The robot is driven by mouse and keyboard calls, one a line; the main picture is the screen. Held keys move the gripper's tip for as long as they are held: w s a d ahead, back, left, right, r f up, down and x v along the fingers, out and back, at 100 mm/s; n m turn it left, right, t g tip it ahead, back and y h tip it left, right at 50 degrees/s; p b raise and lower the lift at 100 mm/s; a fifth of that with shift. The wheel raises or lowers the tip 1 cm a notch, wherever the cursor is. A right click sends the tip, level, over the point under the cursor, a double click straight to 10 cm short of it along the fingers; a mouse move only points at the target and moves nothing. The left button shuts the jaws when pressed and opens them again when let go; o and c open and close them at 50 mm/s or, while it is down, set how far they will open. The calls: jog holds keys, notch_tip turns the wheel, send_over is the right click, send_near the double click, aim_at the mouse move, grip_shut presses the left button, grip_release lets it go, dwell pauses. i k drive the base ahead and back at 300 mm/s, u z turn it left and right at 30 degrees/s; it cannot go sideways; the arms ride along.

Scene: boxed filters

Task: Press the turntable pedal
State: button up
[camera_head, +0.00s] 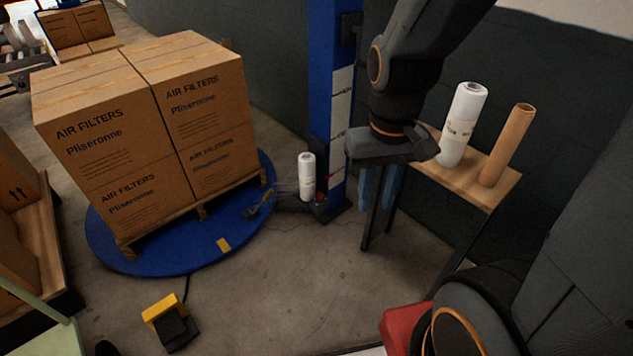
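The turntable pedal (171,323) is a yellow and black foot pedal on the concrete floor at the lower left. A cable runs from it up toward the blue round turntable (160,262). The turntable carries a pallet stacked with cardboard air filter boxes (150,115). The gap between the fingers is hard to make out, and I see nothing held.
A blue wrapper mast (330,90) with a film roll (307,177) stands beside the turntable. A small table (463,172) holds a white roll (462,125) and a cardboard tube (507,145). Boxes on a pallet stand at the left edge. The floor right of the pedal is clear.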

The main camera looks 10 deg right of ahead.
aim_at(171, 326)
jog(key=u, duration=0.5)
jog(key=i, duration=1.65)
jog(key=z, duration=0.35)
jog(key=k, duration=1.25)
jog(key=z, duration=0.65)
